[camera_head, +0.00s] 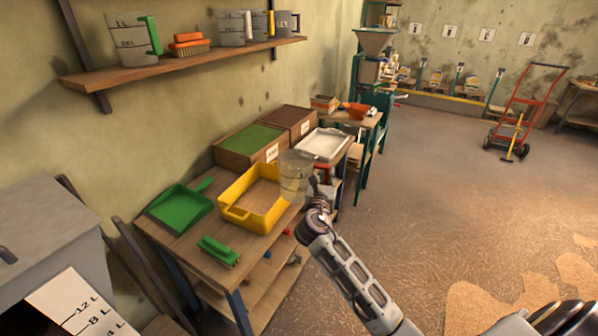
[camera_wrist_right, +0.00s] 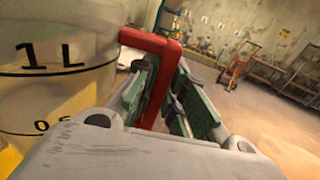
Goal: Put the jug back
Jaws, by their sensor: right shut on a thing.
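The clear measuring jug (camera_head: 295,170) is over the right side of the workbench, beside the yellow tray. It looks upright; I cannot tell whether its base touches the bench. In the right wrist view the jug (camera_wrist_right: 60,65) fills the left side, with a "1 L" mark. Its red handle (camera_wrist_right: 153,85) lies between the fingers of my right gripper (camera_wrist_right: 165,95), which is shut on it. In the head view my right gripper (camera_head: 318,200) is at the jug's right side. My left gripper is out of view.
The wall shelf (camera_head: 185,63) holds a green-handled jug (camera_head: 133,40), an orange brush (camera_head: 188,43) and several other vessels. The floor at right is open.

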